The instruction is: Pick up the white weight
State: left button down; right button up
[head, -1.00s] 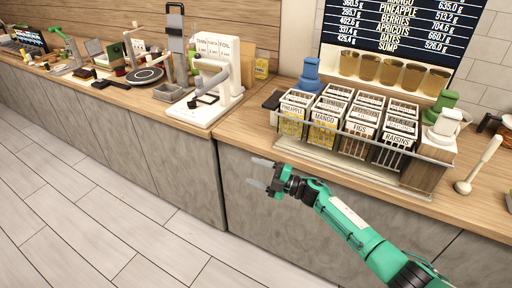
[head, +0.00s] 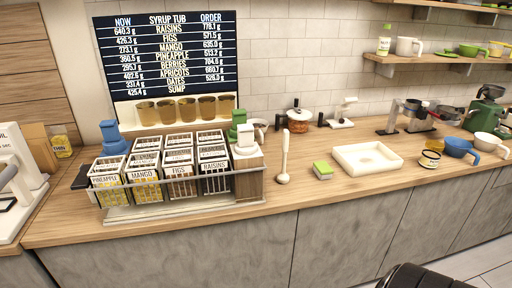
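The white weight (head: 245,141) stands upright on the right end of the rack (head: 180,203), on its wooden block (head: 247,182). A green weight (head: 237,124) stands just behind it and is partly hidden by it. A blue weight (head: 112,138) stands at the rack's left end. Neither of my grippers shows in the head view.
Labelled boxes (head: 180,170) fill the rack behind a metal rail. A ladle (head: 284,160), a green-topped block (head: 322,170) and a white tray (head: 367,159) lie to the right. The counter front below the rack is clear.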

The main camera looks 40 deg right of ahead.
aim_at(245, 145)
jog(key=i+z, duration=0.1)
jog(key=z, duration=0.3)
jog(key=i+z, duration=0.15)
jog(key=z, duration=0.25)
jog(key=i+z, duration=0.15)
jog(key=z, duration=0.25)
jog(key=i+z, duration=0.1)
jog(key=z, duration=0.3)
jog(key=i+j+z, duration=0.1)
jog(key=i+j, duration=0.15)
jog(key=i+j+z, duration=0.15)
jog(key=i+j, duration=0.15)
jog(key=i+j+z, duration=0.1)
jog(key=j, duration=0.4)
jog(key=i, duration=0.1)
